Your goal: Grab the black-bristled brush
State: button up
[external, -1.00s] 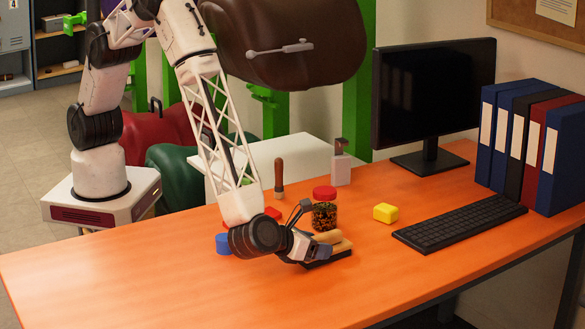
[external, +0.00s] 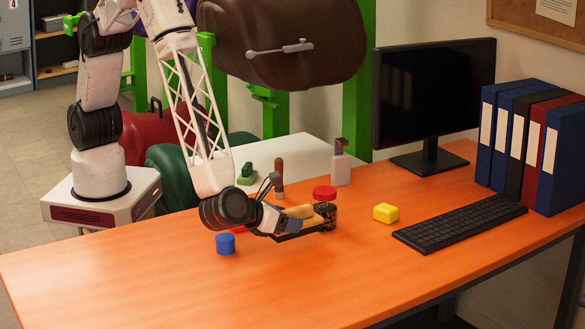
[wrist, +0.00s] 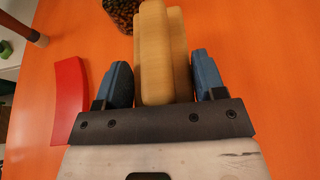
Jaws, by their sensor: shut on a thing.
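The brush (external: 299,212) has a pale wooden body, with a dark bristle strip along its underside in the external view. My gripper (external: 291,225) is shut on it and appears to hold it above the orange desk. In the wrist view the wooden body (wrist: 157,60) lies between the two blue fingers of my gripper (wrist: 162,80), pointing away from the wrist. The bristles are hidden there.
A red-lidded jar (external: 325,194) stands just behind the brush. A blue cylinder (external: 225,244), a red piece (wrist: 68,100), a wooden-handled tool (external: 279,172), a bottle (external: 340,165) and a yellow block (external: 385,213) are nearby. The desk's front left is clear.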

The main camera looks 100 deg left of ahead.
jog(key=s+a, duration=0.1)
jog(key=s, duration=0.1)
jog(key=s+a, duration=0.1)
jog(key=s, duration=0.1)
jog(key=s+a, duration=0.1)
jog(key=s, duration=0.1)
jog(key=shift+s+r, duration=0.25)
jog(key=shift+r, duration=0.1)
